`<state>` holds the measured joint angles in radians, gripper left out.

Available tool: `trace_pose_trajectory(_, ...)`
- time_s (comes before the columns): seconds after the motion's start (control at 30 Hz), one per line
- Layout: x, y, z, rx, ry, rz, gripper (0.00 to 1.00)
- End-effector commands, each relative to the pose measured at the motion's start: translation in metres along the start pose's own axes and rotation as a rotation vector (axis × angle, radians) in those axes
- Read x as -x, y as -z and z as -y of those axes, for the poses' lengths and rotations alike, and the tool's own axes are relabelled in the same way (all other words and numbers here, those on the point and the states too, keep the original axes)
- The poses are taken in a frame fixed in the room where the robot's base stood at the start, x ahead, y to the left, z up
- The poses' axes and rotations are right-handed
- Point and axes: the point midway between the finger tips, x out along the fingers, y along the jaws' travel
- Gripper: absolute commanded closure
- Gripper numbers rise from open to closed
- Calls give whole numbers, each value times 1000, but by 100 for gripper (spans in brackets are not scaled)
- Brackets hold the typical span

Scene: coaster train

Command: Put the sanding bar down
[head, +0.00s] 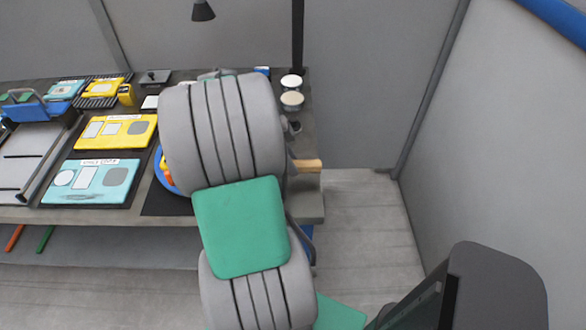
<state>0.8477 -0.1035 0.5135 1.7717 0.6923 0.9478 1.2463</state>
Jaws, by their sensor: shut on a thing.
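No thing shows clearly as the sanding bar. A short tan, wood-coloured piece (307,165) sticks out to the right from behind my arm, at the bench's right end. Its left part is hidden, and I cannot tell whether it is the bar or part of a bench fixture. My grey and green arm rises across the middle of the head view and covers that part of the workbench (150,213). My gripper is hidden behind the arm, so neither its fingers nor anything in them can be seen.
Two round pale-topped pieces (292,90) stand at the back right corner. A blue round dish (162,172) is partly hidden. The floor right of the bench is clear.

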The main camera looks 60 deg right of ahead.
Motion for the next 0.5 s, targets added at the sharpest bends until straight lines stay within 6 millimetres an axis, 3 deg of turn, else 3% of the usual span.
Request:
trace_pose_trajectory(0.2,-33,-7,4,-1,-4,-1,100)
trace_pose_trajectory(0.5,-39,-10,4,-2,0,0,100)
